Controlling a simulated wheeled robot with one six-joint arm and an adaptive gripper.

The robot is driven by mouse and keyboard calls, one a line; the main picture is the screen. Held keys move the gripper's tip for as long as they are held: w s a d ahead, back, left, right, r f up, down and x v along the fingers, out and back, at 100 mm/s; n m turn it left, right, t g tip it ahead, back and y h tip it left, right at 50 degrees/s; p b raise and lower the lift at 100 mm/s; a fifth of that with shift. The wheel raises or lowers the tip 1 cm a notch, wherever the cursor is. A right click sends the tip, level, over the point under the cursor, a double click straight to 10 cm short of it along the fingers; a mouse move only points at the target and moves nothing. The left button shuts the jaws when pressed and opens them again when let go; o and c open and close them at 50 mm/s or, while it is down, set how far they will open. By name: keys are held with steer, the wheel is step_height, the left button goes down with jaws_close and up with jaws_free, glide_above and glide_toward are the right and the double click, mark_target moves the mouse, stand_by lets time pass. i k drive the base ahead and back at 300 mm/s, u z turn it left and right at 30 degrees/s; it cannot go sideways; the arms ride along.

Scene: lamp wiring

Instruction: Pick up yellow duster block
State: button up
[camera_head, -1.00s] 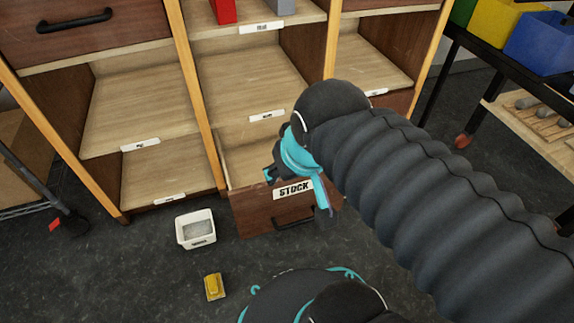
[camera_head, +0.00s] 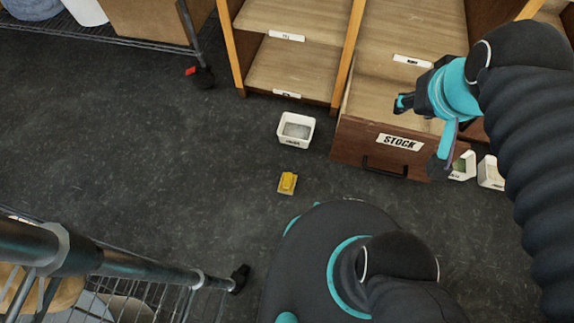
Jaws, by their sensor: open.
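The yellow duster block (camera_head: 288,183) lies on the dark floor, in front of a small white bin and left of my own base. It is small, with a yellow top on a paler edge. My gripper (camera_head: 403,103) is above the open drawer marked STOCK (camera_head: 352,143), up and to the right of the block and well apart from it. The gripper is small in this view and nothing shows between its fingers. It is open.
A white bin (camera_head: 296,130) stands on the floor just behind the block. More white bins (camera_head: 489,172) stand right of the drawer. A wooden shelf unit (camera_head: 300,62) is behind. A metal wire cart (camera_head: 150,268) is at lower left. The floor (camera_head: 130,130) at left is clear.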

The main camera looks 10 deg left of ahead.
mark_target(288, 181)
steer(key=k, duration=0.35)
steer(key=u, duration=0.85)
steer(key=i, duration=0.5)
steer(key=u, duration=0.15)
steer(key=k, duration=1.15)
steer(key=z, duration=0.55)
steer(key=i, duration=0.5)
